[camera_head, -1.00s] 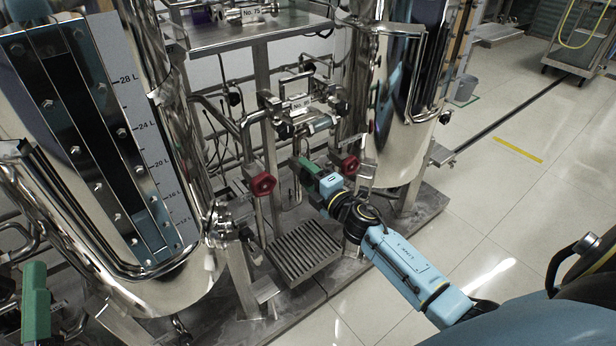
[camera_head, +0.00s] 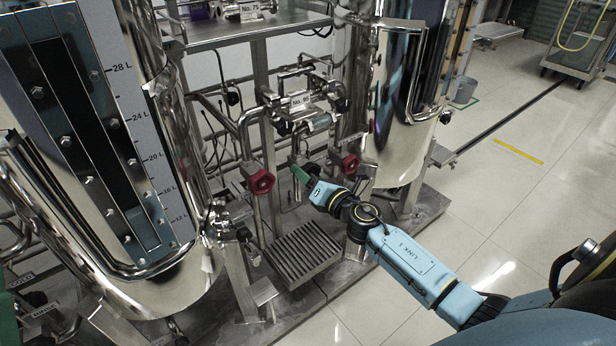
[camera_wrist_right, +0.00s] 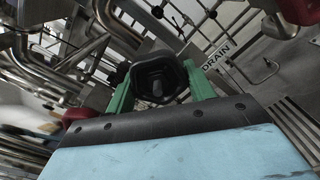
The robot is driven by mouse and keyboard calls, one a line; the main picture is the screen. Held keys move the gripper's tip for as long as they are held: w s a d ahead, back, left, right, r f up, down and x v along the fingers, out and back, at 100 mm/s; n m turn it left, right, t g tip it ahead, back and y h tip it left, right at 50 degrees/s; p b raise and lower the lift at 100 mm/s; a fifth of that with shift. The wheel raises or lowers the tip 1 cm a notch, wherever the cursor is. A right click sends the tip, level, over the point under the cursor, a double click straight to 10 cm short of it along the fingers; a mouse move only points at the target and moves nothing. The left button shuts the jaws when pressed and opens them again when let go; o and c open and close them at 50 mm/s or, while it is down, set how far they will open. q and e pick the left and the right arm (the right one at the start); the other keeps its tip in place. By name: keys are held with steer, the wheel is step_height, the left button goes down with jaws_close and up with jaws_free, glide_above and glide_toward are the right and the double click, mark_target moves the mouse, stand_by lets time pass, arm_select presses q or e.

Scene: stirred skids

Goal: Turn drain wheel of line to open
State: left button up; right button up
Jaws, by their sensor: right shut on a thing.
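My right gripper (camera_head: 299,174) reaches in among the pipes between the two steel tanks in the head view. In the right wrist view its green fingers (camera_wrist_right: 160,86) are on both sides of a black hand wheel (camera_wrist_right: 158,76), shut on it. A plate lettered DRAIN (camera_wrist_right: 216,57) shows just right of the wheel. The wheel is hidden in the head view, and its open or closed position cannot be read. Only a green sliver, seemingly my left gripper (camera_head: 7,322), shows at the left edge, so its jaws cannot be judged.
Two red hand wheels, left (camera_head: 261,182) and right (camera_head: 349,164), flank my right gripper closely. A large tank (camera_head: 178,120) stands left, another (camera_head: 408,150) right. A slotted grate (camera_head: 305,252) lies below. Open floor (camera_head: 500,210) is at right.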

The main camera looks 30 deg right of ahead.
steer(key=shift+n, duration=0.6)
steer(key=o, duration=1)
steer(key=shift+c, duration=0.2)
steer(key=shift+s, duration=0.1)
steer(key=s+d, duration=0.1)
steer(key=s, duration=1.2)
steer(key=shift+s, duration=0.1)
